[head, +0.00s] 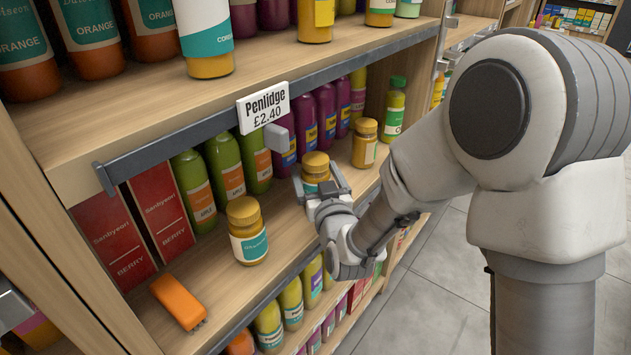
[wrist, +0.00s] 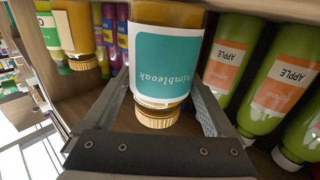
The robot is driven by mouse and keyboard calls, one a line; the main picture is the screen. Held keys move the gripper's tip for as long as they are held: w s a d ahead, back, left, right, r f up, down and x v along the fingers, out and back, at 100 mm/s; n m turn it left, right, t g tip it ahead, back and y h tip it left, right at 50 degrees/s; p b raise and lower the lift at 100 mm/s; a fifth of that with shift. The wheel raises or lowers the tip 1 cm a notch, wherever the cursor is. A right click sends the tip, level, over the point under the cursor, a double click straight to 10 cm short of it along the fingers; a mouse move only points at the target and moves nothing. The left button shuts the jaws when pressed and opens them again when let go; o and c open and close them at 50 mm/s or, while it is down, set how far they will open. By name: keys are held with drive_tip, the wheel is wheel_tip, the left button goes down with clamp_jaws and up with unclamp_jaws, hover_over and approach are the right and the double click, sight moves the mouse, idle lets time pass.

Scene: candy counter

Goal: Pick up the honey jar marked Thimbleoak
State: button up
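The honey jar marked Thimbleoak (wrist: 165,65) has a teal and white label and a gold lid. It appears upside down in the wrist view, between the fingers of my gripper (wrist: 160,95). In the head view the jar (head: 315,168) stands upright on the middle shelf, its lower part hidden by my gripper (head: 322,188). The fingers are spread on either side of the jar and look open; any contact at the tips is hard to see.
Green apple bottles (head: 225,167) line the back. An orange object (head: 178,301) lies at the front left. The upper shelf's edge (head: 200,130) overhangs.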

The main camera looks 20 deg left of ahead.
clamp_jaws()
drive_tip(key=shift+r, duration=0.1)
